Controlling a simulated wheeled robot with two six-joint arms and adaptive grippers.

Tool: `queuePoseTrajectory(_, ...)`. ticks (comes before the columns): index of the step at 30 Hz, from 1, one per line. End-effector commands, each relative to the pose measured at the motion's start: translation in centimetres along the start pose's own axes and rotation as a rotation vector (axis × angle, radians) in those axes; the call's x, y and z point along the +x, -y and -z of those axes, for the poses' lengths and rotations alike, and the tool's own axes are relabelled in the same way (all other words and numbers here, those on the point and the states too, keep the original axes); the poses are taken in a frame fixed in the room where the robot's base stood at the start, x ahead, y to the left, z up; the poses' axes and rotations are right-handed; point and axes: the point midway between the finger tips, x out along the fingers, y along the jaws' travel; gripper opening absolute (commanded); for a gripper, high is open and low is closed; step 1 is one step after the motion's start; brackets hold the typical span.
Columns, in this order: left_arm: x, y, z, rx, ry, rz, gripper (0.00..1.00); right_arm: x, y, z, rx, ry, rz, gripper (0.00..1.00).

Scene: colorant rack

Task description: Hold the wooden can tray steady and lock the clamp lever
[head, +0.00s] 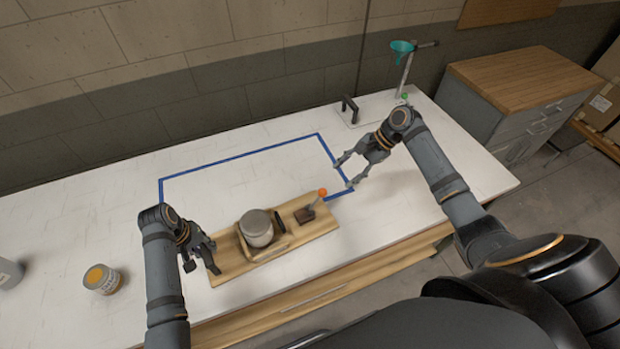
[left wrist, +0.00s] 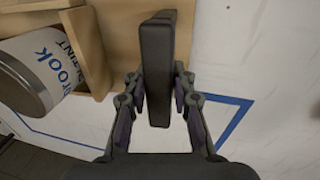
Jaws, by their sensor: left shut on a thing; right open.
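The wooden can tray (head: 225,259) lies on the table across the front of the blue tape outline. It holds a grey-lidded can (head: 256,228), whose printed label shows in the left wrist view (left wrist: 52,62). The clamp lever (head: 317,200) has an orange knob and rises, tilted, from a dark base at the tray's right end. My left gripper (head: 203,262) is at the tray's left end, shut on a dark upright handle (left wrist: 155,65). My right gripper (head: 346,175) is open and empty, just beyond the orange knob, apart from it.
A can with orange contents (head: 102,279) and a grey container (head: 9,273) stand at the left. A stand with a teal funnel (head: 403,48) and a black handle (head: 349,110) are at the back right. The taped area (head: 240,178) behind the tray is clear.

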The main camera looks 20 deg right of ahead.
Motion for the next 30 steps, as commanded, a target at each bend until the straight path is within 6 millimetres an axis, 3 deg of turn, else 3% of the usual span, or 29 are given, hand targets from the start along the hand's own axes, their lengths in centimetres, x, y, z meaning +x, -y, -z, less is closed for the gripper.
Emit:
queuePoseTrajectory(9, -0.1, -0.1, 0.1, 0.0, -0.002, -0.001, 0.0, -0.5, 0.0, -0.1, 0.0, 0.001, 0.0, 0.52)
queuePoseTrajectory(10, -0.1, -0.1, 0.1, 0.0, -0.002, -0.001, 0.28, -0.5, 0.0, -0.1, 0.0, 0.001, 0.0, 0.52)
queuePoseTrajectory(15, -0.1, 0.0, 0.1, 0.0, -0.001, -0.001, 0.51, -0.5, 0.0, 0.0, 0.0, 0.001, 0.0, 0.52)
queuePoseTrajectory(25, -0.3, 0.0, 0.1, 0.0, -0.001, 0.0, 0.52, -0.5, 0.0, 0.0, 0.0, 0.001, 0.0, 0.52)
queuePoseTrajectory(30, -3.0, 0.0, 0.1, 0.001, -0.005, 0.0, 0.52, -0.5, 0.0, 0.0, 0.0, 0.001, 0.0, 0.52)
